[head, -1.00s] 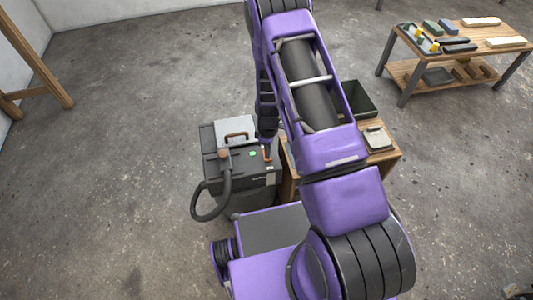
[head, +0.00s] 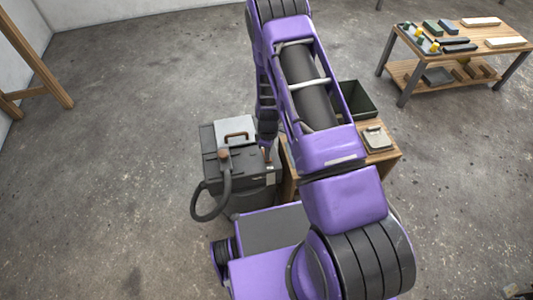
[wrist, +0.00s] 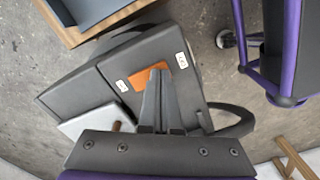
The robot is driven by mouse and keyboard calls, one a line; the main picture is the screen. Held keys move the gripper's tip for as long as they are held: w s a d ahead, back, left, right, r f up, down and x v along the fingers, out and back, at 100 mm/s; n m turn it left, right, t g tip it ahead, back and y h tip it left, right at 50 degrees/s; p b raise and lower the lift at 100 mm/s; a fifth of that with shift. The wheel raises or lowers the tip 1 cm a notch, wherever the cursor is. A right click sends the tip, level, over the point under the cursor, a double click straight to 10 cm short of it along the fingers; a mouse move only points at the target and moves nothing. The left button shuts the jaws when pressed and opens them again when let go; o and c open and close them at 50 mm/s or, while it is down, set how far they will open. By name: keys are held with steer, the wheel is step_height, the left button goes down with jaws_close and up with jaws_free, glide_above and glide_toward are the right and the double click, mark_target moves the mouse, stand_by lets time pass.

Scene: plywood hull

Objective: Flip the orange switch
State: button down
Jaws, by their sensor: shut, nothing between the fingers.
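The orange switch (wrist: 146,74) is a flat orange rocker on the top of a dark grey machine (wrist: 112,70), between two small white labels. In the wrist view my gripper (wrist: 158,74) is shut and empty, and its fingertips overlap the right part of the switch. I cannot tell whether they touch it. In the head view the machine (head: 222,168) stands left of my arm, and my gripper (head: 266,150) points down at its right edge. There the switch is mostly hidden behind the gripper.
The machine carries a thick dark hose (head: 226,190) and a grey case with a brown handle (head: 236,134). A wooden table (head: 384,157) with a dark bin (head: 358,100) stands close on the right. A workbench (head: 480,38) is far right. Open concrete floor lies to the left.

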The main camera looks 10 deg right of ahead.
steer(key=shift+r+p, duration=2)
steer(key=shift+r, duration=1.5)
